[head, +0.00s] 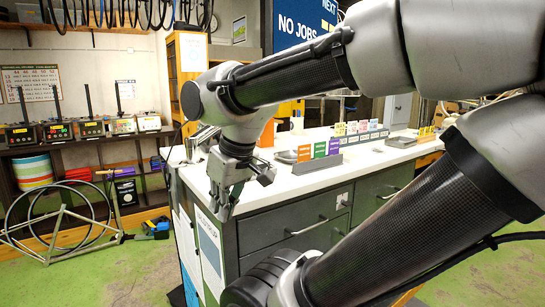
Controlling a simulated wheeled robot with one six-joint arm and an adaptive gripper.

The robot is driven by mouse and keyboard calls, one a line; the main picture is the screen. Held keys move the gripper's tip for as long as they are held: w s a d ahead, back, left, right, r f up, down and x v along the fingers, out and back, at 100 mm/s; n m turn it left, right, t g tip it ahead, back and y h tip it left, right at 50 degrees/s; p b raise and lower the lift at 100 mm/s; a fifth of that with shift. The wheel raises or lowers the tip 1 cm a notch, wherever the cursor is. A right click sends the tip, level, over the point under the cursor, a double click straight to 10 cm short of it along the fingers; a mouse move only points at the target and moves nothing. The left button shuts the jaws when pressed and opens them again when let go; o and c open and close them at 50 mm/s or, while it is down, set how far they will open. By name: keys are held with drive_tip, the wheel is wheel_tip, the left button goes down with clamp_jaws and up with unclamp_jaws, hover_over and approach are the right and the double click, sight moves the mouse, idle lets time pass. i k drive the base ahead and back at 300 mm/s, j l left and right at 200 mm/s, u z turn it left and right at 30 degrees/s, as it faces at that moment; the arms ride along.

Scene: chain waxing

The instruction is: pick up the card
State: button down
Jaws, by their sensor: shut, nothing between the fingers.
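Several cards show in the head view. An orange card (304,154), a green card (320,150) and a purple card (334,147) stand upright in a grey holder (312,165) on the white counter. Smaller yellow and pale cards (352,128) stand in a row farther back. I cannot tell which one is the task's card. My gripper (224,212) points down in front of the counter's left end, left of the coloured cards and apart from them. It is shut and empty.
The white counter (270,187) has green drawers (300,227) below. Small items stand along its back. A bicycle frame (62,234) and wheels lean at the left, below a shelf of boxes (58,131). Green floor (130,275) is open at lower left. My arm hides much of the right side.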

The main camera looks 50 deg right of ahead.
sight(334, 144)
drive_tip(key=z, duration=1.8)
